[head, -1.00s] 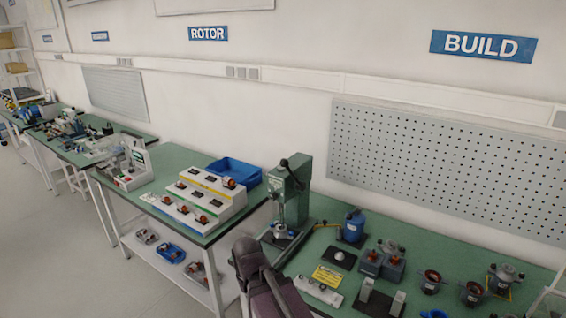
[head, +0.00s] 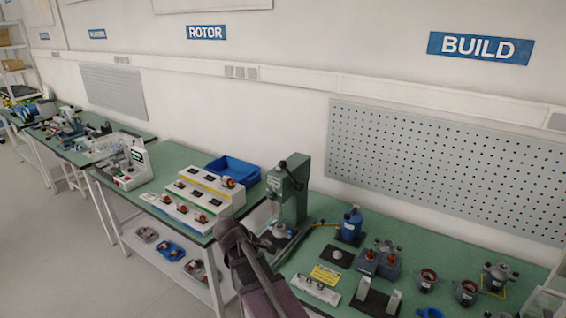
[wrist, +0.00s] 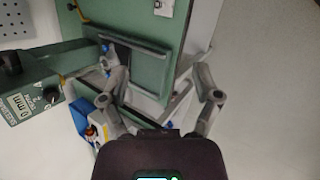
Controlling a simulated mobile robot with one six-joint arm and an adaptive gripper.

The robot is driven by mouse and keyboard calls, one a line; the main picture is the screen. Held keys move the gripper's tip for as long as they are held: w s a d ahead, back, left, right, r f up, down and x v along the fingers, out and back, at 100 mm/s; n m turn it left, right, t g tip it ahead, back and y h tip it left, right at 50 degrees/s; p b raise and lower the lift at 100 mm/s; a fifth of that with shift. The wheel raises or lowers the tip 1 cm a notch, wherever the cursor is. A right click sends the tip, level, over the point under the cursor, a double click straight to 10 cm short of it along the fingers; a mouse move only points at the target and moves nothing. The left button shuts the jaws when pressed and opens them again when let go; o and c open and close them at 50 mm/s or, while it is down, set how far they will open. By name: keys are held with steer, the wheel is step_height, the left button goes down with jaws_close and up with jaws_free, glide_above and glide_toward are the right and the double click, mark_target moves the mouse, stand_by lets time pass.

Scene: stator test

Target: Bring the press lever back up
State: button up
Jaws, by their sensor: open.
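The green press (head: 289,200) stands at the left end of the build bench in the head view. A black knob (wrist: 51,94) is beside the label. My gripper (wrist: 157,84) is open, with nothing between its fingers, to the right of the press parts. In the head view my arm hides the gripper's fingers.
A white stepped rack (head: 200,200) and a blue bin (head: 232,171) are on the bench left of the press. A blue bottle-shaped device (head: 351,224), a yellow card (head: 325,275) and several motor parts are to its right. A perforated panel (head: 440,165) hangs behind.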

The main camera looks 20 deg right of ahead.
steer(key=w+d+r+n+t+h+p, duration=0.2)
steer(key=w+d+r+n+h, duration=0.1)
steer(key=w+r+n+h, duration=0.5)
steer(key=n+t+h+p, duration=0.2)
steer(key=n, duration=0.3)
glide_toward(279, 166)
steer(key=a, duration=0.2)
steer(key=shift+s+f, duration=0.1)
steer(key=shift+s, duration=0.1)
steer(key=shift+d, duration=0.15)
steer(key=x, duration=1.3)
steer(key=shift+d, duration=0.25)
steer(key=shift+c, duration=0.2)
jaws_close()
